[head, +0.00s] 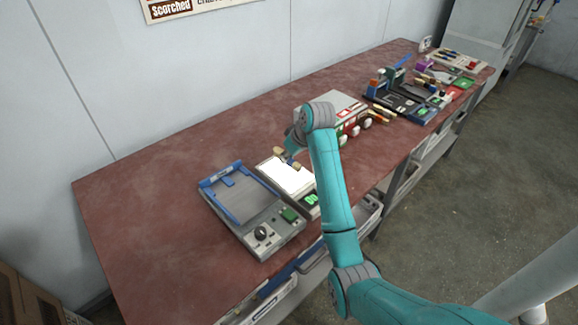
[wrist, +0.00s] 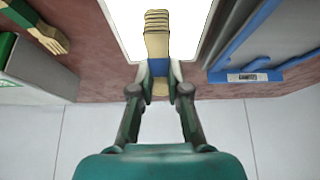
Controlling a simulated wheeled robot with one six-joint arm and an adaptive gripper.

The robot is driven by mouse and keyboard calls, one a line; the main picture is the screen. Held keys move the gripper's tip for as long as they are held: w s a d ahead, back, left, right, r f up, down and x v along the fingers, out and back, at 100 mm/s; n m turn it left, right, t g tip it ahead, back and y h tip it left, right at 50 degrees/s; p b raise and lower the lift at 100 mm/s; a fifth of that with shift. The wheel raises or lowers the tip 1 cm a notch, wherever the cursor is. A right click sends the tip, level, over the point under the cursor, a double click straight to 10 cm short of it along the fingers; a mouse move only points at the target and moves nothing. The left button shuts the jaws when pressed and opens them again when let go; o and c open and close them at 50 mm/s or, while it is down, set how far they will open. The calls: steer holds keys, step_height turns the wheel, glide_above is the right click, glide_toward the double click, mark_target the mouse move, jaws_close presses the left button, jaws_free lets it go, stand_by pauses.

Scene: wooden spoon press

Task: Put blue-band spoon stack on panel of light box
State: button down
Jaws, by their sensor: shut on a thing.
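My gripper (wrist: 159,72) is shut on the blue-band spoon stack (wrist: 157,42), a pale wooden bundle with a blue band between the fingertips. The stack lies in front of the bright white panel of the light box (wrist: 195,25) in the wrist view. In the head view my gripper (head: 289,157) is over the far end of the light box panel (head: 288,178), with the tan ends of the stack (head: 279,151) showing beside it. I cannot tell whether the stack touches the panel. My arm hides part of the light box's right side.
A grey device with a blue-edged tray (head: 240,203) stands left of the light box. A white-topped box (head: 330,106) stands behind to the right. A green-banded spoon bundle (wrist: 42,32) is at the left in the wrist view. The table's left part (head: 140,205) is clear.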

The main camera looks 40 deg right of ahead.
mark_target(288, 164)
steer(key=shift+f, duration=2.1)
steer(key=shift+f, duration=0.1)
steer(key=c, duration=1.2)
jaws_free()
steer(key=shift+o, duration=0.2)
steer(key=v, duration=1.2)
